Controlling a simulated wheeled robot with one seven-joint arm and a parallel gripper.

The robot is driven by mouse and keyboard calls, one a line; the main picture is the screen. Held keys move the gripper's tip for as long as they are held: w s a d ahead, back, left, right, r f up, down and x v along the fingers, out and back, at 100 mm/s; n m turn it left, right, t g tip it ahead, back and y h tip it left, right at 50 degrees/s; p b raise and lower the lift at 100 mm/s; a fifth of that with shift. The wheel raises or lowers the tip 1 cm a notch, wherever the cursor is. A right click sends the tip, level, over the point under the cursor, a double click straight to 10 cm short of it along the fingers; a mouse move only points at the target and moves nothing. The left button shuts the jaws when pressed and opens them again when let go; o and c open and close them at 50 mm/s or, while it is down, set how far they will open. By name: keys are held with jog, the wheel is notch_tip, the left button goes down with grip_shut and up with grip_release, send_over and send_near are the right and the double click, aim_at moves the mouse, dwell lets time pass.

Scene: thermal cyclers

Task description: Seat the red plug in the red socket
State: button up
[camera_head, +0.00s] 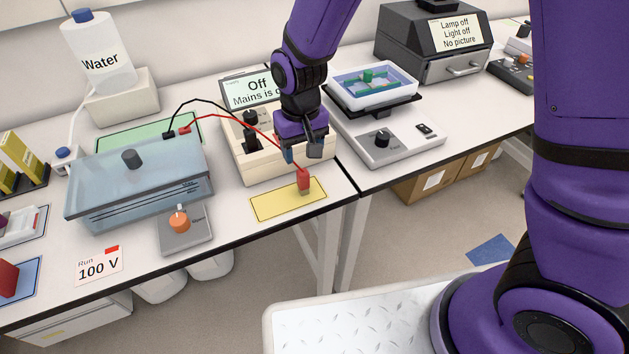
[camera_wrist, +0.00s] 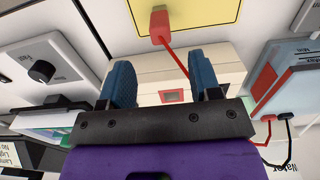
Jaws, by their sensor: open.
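The red plug (camera_head: 304,181) rests on the yellow mat (camera_head: 268,206) at the bench's front edge, its red lead running back to the gel tank (camera_head: 120,185). In the wrist view the plug (camera_wrist: 159,22) is at the top, beyond my fingertips and apart from them. The red socket (camera_wrist: 172,96) shows as a red-framed square on the cream power supply (camera_wrist: 140,78), between my fingers in that view. My gripper (camera_head: 302,156) is open and empty, in front of the power supply and above and behind the plug; its blue fingers also show in the wrist view (camera_wrist: 162,75).
A black lead runs from the tank to the power supply (camera_head: 243,160). Its display (camera_head: 260,92) reads "Off". A grey box with an orange knob (camera_head: 181,222) stands left of the mat. A rocker (camera_head: 384,140) with a tray stands right, past a bench gap.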

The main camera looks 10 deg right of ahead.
aim_at(303, 181)
notch_tip(303, 181, down, 10)
jog(key=shift+f, duration=0.25)
dwell(0.5)
jog(key=shift+c, duration=0.4)
jog(key=c, duration=0.9)
